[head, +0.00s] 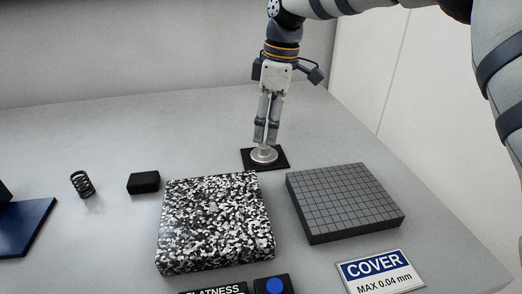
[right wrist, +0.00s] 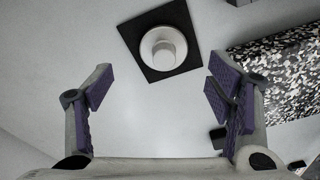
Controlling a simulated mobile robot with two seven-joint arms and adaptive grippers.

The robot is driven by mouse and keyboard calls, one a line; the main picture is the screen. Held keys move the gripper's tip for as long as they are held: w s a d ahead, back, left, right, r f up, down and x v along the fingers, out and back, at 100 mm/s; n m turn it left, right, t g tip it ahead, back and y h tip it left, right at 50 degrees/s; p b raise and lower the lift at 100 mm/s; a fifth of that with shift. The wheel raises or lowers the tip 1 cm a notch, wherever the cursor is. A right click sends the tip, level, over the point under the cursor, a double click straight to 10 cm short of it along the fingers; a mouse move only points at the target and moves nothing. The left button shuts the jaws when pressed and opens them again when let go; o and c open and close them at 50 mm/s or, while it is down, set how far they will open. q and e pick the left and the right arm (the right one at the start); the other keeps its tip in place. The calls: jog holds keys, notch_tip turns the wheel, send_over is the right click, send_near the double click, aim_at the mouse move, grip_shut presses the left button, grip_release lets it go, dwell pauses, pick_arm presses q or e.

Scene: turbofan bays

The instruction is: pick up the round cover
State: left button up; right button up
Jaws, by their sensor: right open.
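The round cover (head: 263,155) is a pale metal disc with a raised knob on top. It lies on a black square mat (head: 281,160) behind the speckled block. The cover also shows in the right wrist view (right wrist: 163,47), flat on its mat (right wrist: 140,30). My right gripper (head: 267,142) points down and shows just above the cover in the head view. In the right wrist view its fingers (right wrist: 157,90) are wide apart with nothing between them, and the cover lies beyond the fingertips, apart from them. My left gripper is not in view.
A speckled block (head: 215,222) and a grey gridded block (head: 345,202) stand in front of the mat. A COVER sign (head: 380,272), a black block (head: 143,183), a spring (head: 82,185) and a button box (head: 273,287) are also on the table.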

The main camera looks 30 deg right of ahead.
aim_at(264, 145)
jog(key=f, duration=0.4)
jog(key=a+f+b, duration=0.1)
jog(key=f, duration=0.1)
jog(key=shift+w+f, duration=0.1)
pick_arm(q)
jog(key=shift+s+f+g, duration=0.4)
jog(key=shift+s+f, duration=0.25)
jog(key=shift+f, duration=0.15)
pick_arm(e)
jog(key=c, duration=1.3)
notch_tip(264, 145, up, 3)
jog(key=shift+w+r, duration=0.1)
pick_arm(q)
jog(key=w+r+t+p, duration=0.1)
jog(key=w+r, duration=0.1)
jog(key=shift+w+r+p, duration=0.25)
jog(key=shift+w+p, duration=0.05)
jog(key=shift+p, duration=0.1)
pick_arm(e)
jog(key=s+a+r, duration=0.5)
jog(key=a+r, duration=0.1)
jog(key=a, duration=0.1)
jog(key=s+a+r, duration=0.3)
jog(key=a+r, duration=0.1)
jog(key=shift+s+a, duration=0.2)
jog(key=shift+s, duration=0.1)
